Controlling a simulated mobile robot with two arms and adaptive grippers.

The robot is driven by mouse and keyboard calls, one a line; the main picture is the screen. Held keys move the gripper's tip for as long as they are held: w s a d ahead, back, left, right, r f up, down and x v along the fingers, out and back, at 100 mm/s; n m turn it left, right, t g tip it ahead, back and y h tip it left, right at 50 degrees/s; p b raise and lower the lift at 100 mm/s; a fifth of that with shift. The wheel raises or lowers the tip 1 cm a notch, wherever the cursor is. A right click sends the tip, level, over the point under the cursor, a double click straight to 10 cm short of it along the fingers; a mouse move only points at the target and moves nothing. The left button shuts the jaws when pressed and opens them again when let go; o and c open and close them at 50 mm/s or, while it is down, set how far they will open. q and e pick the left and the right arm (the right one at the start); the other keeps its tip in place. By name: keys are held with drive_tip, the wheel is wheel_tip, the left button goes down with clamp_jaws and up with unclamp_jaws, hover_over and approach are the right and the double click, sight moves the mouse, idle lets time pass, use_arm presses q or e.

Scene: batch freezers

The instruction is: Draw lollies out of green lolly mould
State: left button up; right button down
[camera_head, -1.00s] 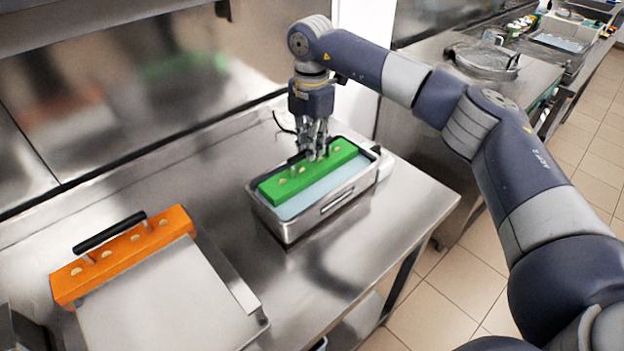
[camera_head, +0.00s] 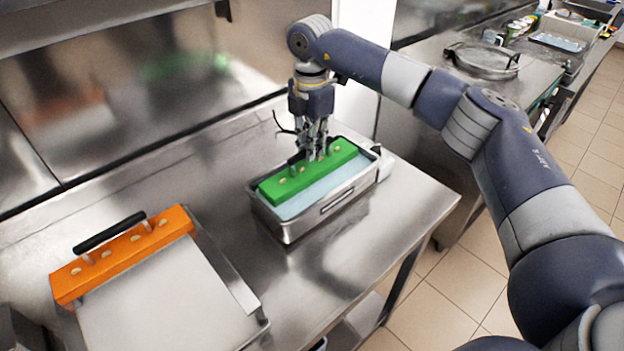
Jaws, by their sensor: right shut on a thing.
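The green lolly mould (camera_head: 272,187) is a long bar with small pale stick ends along its top. It sits in a steel tub (camera_head: 290,232) of light blue liquid (camera_head: 312,195), on the metal counter. My right gripper (camera_head: 314,153) points down over the middle of the mould and is shut on its dark handle (camera_head: 296,158). The fingers hide most of the handle. The lolly bodies inside the mould are hidden. My left gripper is out of view.
An orange mould (camera_head: 120,258) with a black handle (camera_head: 110,231) sits at the left against a flat steel lid (camera_head: 165,300). Bare counter lies between it and the tub. A steel back wall rises behind. A round pan (camera_head: 483,62) stands on a farther counter.

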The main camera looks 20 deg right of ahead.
drive_tip(key=shift+r+p, duration=1.05)
drive_tip(key=shift+r, duration=0.6)
wheel_tip(320, 180, up, 7)
drive_tip(key=p, duration=0.4)
drive_tip(key=shift+r+p, duration=0.2)
drive_tip(key=shift+p, duration=0.15)
drive_tip(key=shift+a, duration=0.1)
idle(0.5)
